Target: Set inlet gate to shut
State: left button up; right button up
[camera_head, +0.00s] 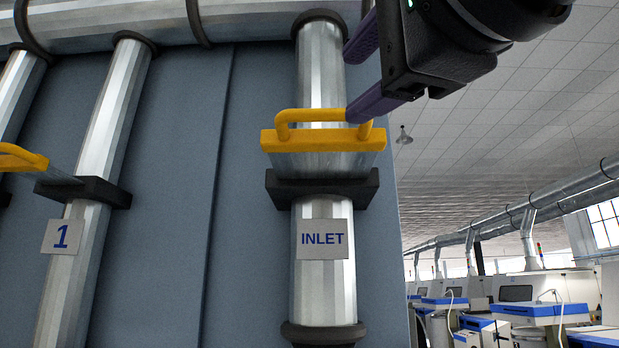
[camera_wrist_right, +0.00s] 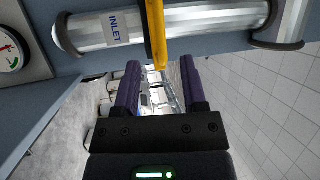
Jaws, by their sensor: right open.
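The inlet gate has a yellow handle (camera_head: 323,141) with a raised loop, on a metal plate (camera_head: 320,164) that stands out of a dark slot frame (camera_head: 322,188). The frame sits around a silver pipe labelled INLET (camera_head: 322,239). My right gripper (camera_head: 348,84) is open at the handle's right end, one purple finger overlapping the loop in the head view. In the wrist view the yellow handle (camera_wrist_right: 155,35) reaches between the tips of the open right gripper (camera_wrist_right: 160,66). I cannot tell if they touch. My left gripper is not in view.
A second pipe labelled 1 (camera_head: 62,237) with its own yellow gate handle (camera_head: 20,157) stands at left. A large duct (camera_head: 110,14) crosses the top. A dial gauge (camera_wrist_right: 10,50) shows in the wrist view. The hall is open at right, with machines (camera_head: 540,313) far off.

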aim_at(324, 115)
jog(key=p+x, duration=0.4)
jog(key=x, duration=0.4)
jog(key=shift+w+r, duration=0.15)
jog(key=shift+w, duration=0.15)
jog(key=shift+w+a, duration=0.1)
grip_shut()
jog(key=shift+f, duration=0.2)
dwell(0.5)
